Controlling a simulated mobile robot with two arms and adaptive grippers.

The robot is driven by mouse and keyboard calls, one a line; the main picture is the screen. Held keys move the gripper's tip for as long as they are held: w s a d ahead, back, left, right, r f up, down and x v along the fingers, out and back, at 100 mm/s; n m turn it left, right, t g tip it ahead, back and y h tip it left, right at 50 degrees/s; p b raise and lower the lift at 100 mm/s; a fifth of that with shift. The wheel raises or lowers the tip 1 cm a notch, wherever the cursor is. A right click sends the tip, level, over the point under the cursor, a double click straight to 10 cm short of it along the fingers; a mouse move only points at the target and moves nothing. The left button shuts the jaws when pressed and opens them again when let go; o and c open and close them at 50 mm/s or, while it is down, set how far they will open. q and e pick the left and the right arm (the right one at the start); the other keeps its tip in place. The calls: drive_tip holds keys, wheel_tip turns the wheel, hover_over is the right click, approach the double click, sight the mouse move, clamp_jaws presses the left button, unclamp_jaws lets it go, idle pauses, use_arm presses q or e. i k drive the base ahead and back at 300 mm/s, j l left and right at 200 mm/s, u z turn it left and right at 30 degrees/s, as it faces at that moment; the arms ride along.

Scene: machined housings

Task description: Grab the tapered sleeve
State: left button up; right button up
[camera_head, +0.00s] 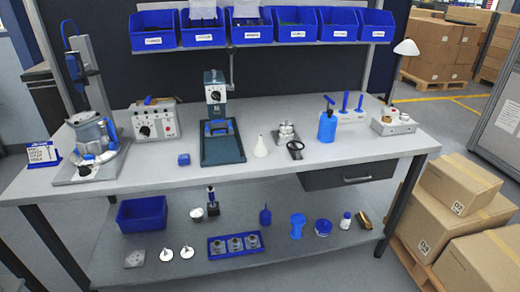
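A small white cone-shaped piece (260,147) stands upright on the workbench top, narrow end up. It looks most like the tapered sleeve, though it is too small to tell for sure. It stands between a dark green press with a grey head (215,100) on its left and a small metal fixture (286,133) on its right. A blue waisted piece (297,226) on the lower shelf also has a tapering shape. Neither of my grippers is in view.
The front edge before the white cone is clear. Cardboard boxes (458,186) stand right of the bench. Blue bins (296,24) hang above.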

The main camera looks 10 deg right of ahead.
sight(261, 151)
drive_tip(key=i+l, duration=0.3)
drive_tip(key=i, duration=0.15)
drive_tip(key=i+l, duration=0.3)
drive_tip(key=i, duration=0.1)
